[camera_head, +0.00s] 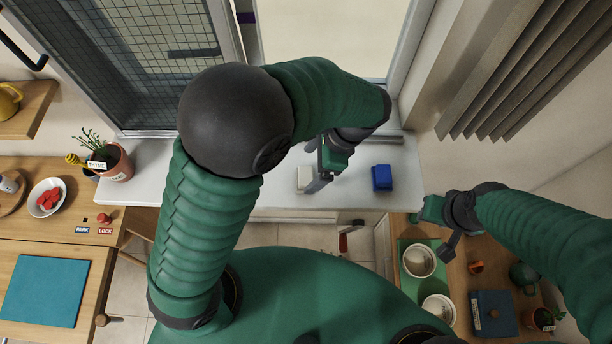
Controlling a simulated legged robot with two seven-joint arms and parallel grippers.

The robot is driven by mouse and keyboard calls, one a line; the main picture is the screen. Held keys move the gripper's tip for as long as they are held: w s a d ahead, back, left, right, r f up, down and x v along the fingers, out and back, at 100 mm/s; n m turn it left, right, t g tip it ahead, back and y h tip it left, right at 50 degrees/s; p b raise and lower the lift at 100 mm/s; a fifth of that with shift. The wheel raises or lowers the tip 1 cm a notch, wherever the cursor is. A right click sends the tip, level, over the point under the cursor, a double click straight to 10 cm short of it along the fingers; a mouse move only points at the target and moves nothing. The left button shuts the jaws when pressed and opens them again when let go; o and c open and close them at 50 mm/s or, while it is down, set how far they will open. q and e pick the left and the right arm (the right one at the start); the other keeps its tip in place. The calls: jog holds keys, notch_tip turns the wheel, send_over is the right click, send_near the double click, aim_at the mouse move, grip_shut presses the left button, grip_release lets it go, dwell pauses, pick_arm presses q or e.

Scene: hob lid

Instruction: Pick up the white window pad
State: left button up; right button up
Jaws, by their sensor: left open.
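The white window pad (304,178) lies on the pale windowsill (270,193), partly covered by my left gripper. My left gripper (319,178) is open and points down over the sill, at the right side of the white pad. I cannot tell whether it touches the pad. A blue block (382,178) sits on the sill further right, apart from the gripper. My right gripper (434,228) hangs at the right, above the edge of a wooden counter; its finger opening is not clear.
A potted plant (117,166) stands at the sill's left end. Window frames rise behind the sill and grey blinds (530,70) hang at the right. White bowls (419,261) stand on the right counter. A teal mat (45,291) lies on the left table.

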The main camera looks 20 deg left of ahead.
aim_at(307, 175)
pick_arm(q)
jog(key=x, duration=0.5)
jog(key=shift+w+d+f+p, duration=0.1)
jog(key=shift+d+f+p, duration=0.1)
jog(key=shift+f+p, duration=0.2)
jog(key=shift+c, duration=1.4)
jog(key=c, duration=1.2)
jog(key=shift+r, duration=0.2)
